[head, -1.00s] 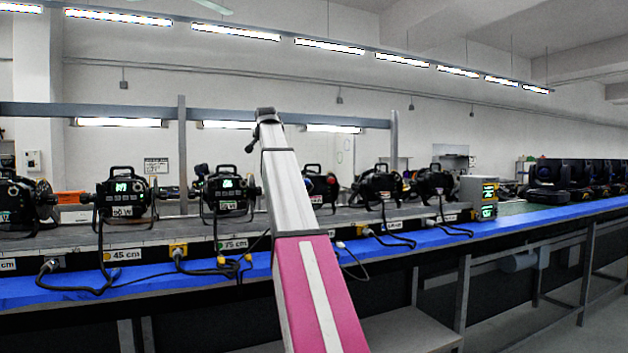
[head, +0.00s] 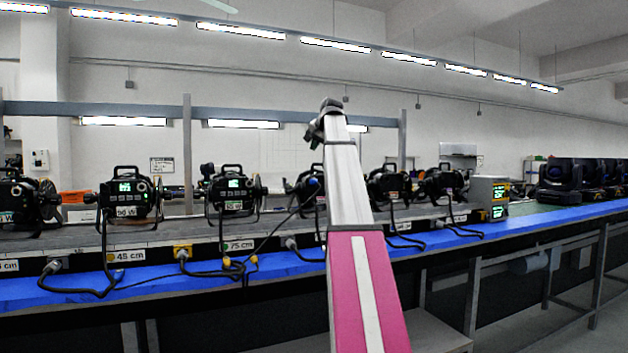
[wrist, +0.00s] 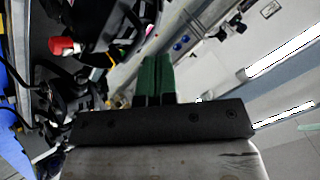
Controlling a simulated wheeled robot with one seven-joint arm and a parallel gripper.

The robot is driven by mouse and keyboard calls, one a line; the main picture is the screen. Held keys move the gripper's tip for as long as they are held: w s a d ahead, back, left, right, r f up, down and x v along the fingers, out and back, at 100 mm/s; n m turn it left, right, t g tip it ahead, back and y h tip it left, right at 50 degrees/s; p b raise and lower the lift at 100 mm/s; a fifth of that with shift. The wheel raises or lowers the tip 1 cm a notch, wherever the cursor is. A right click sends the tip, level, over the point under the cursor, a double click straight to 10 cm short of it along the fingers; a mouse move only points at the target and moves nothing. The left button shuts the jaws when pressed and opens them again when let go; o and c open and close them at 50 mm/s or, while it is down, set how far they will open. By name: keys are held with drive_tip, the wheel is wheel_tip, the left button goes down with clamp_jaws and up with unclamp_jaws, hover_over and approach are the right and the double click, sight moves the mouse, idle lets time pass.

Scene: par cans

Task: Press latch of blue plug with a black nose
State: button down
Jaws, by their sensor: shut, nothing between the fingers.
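A small blue patch (head: 314,181) shows on the par can (head: 304,190) just left of my raised arm in the head view. It may be the blue plug, but its nose and latch are too small to make out. My gripper (wrist: 156,62) shows in the wrist view with its two green fingers together and nothing between them. The fingers are in the air, apart from the fixtures. In the head view the fingers cannot be made out, and my arm hides part of the row.
Several black par cans, such as this one (head: 131,197), stand along the grey bench (head: 75,240). Its blue front strip (head: 20,292) carries loose cables. A red-tipped part (wrist: 62,47) shows at upper left in the wrist view. The space above the bench is mostly clear.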

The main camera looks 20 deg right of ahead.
drive_tip(key=shift+f, duration=0.1)
drive_tip(key=shift+f, duration=4.3)
drive_tip(key=shift+f, duration=0.15)
drive_tip(key=shift+f, duration=0.3)
drive_tip(key=shift+f, duration=0.35)
drive_tip(key=shift+r, duration=0.8)
drive_tip(key=shift+r, duration=2.5)
